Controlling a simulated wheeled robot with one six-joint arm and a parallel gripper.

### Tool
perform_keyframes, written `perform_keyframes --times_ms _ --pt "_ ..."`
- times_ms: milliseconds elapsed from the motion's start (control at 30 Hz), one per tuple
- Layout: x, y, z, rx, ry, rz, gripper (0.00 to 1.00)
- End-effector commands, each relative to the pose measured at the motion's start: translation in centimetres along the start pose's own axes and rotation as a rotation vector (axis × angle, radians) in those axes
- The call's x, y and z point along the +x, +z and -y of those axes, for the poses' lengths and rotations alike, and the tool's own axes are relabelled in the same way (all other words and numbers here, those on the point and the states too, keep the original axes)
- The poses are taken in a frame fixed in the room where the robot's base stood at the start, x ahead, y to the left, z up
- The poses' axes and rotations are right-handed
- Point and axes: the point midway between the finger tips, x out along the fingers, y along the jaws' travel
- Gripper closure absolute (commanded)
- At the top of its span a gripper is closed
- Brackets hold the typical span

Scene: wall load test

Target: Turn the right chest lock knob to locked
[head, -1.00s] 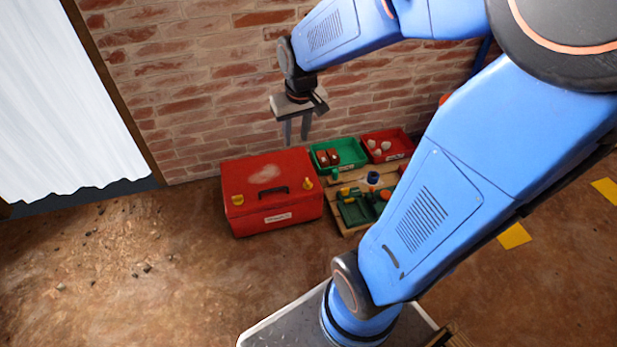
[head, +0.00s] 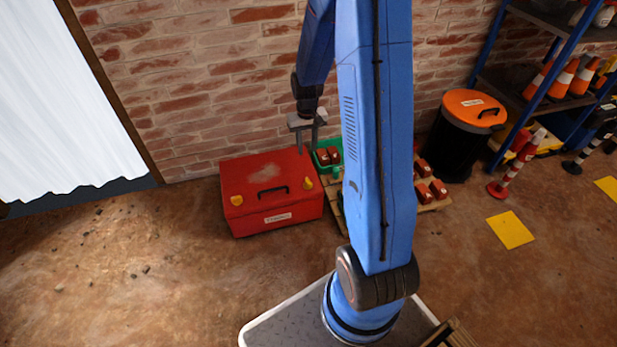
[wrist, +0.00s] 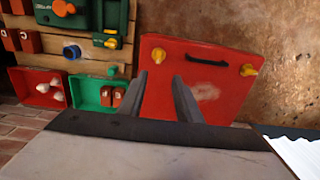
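The red chest (head: 245,185) stands on the floor by the brick wall, with a black handle and a label on it. Its right yellow lock knob (head: 308,183) sits near the right end of the chest; it also shows in the wrist view (wrist: 157,55). The left yellow knob (head: 237,200) sits at the other end, and appears on the right in the wrist view (wrist: 248,70). My gripper (head: 307,149) is above the chest's rear right corner, apart from it. In the wrist view its two fingers (wrist: 158,80) are spread and empty, with the right knob beyond them.
A green bin (head: 325,168) with red items stands right of the chest. A wooden pallet (head: 434,206) lies right of it, partly hidden by my arm. A black barrel with orange lid (head: 470,107) and a shelf stand further right.

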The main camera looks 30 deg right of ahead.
Motion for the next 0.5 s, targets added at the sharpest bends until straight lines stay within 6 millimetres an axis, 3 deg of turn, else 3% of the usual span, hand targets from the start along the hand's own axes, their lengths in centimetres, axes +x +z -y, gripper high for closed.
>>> perform_keyframes --times_ms 267,500 --pt "1.9 -0.3 -0.3 0.005 0.0 0.009 0.69" --pt "5.3 -0.2 -0.3 0.005 0.0 0.011 0.69"
